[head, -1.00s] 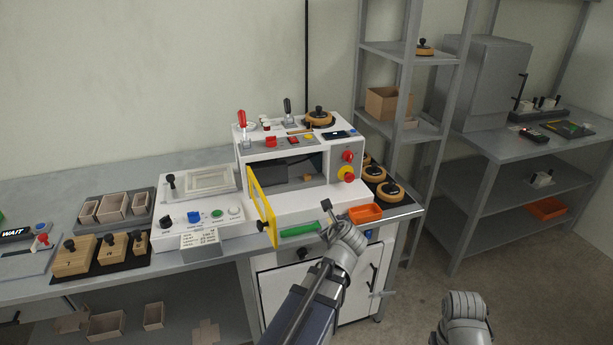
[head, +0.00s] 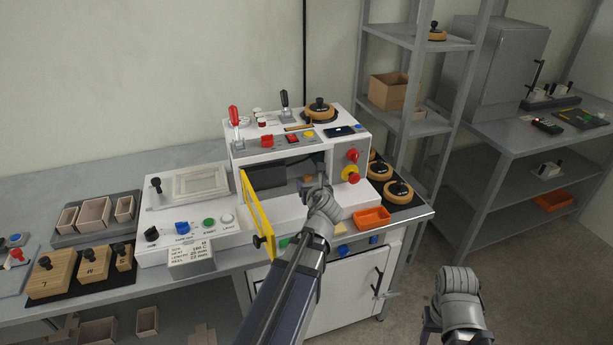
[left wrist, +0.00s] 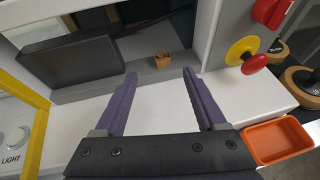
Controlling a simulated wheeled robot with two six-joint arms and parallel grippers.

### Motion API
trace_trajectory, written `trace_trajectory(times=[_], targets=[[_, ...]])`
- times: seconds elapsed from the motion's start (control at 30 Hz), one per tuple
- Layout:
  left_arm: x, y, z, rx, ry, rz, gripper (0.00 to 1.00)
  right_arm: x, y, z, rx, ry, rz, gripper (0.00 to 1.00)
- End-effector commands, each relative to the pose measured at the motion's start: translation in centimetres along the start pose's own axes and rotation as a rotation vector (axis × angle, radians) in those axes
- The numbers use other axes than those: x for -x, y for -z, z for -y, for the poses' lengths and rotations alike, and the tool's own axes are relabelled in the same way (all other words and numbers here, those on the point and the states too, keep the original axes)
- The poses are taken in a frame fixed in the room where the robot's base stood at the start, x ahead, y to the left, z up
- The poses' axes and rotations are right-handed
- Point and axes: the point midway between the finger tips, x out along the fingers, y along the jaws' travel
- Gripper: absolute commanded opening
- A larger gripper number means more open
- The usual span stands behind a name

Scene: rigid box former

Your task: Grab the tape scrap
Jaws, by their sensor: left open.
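A small tan, crumpled-looking piece, which looks like the tape scrap (left wrist: 162,61), lies on the grey floor inside the white machine's opening. In the head view a tan bit (head: 308,178) shows in that opening, partly hidden by my left gripper. My left gripper (head: 322,184) is at the front of the opening. In the left wrist view its two purple fingers (left wrist: 160,74) are spread, empty, and point toward the scrap, which is beyond the fingertips. Of my right arm only a grey part shows at the lower right; I see no fingers there.
The yellow guard frame (head: 258,215) stands swung out left of the opening. A dark block (left wrist: 75,68) is left of the scrap. The red-and-yellow emergency knob (head: 352,175) is on the right panel. An orange tray (head: 372,218) sits at the right front.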

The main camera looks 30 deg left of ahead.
Motion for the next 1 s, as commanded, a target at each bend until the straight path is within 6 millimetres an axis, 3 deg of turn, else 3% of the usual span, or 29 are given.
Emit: trace_trajectory(times=[0.23,0.47,0.8,1.0], targets=[[-2.5,0.2,0.1,0.003,-0.002,-0.001,0.73,-1.1,0.1,0.1,0.000,0.000,0.000,0.50],[-3.0,0.1,0.1,0.002,-0.001,-0.001,0.73,-1.2,0.1,0.1,0.000,0.000,0.000,0.50],[-7.5,0.4,0.4,0.003,-0.001,-0.001,0.73,-3.2,0.2,0.3,0.000,0.000,0.000,0.50],[-7.8,0.2,0.3,0.002,-0.001,-0.001,0.73,-3.1,0.2,0.3,0.000,0.000,0.000,0.50]])
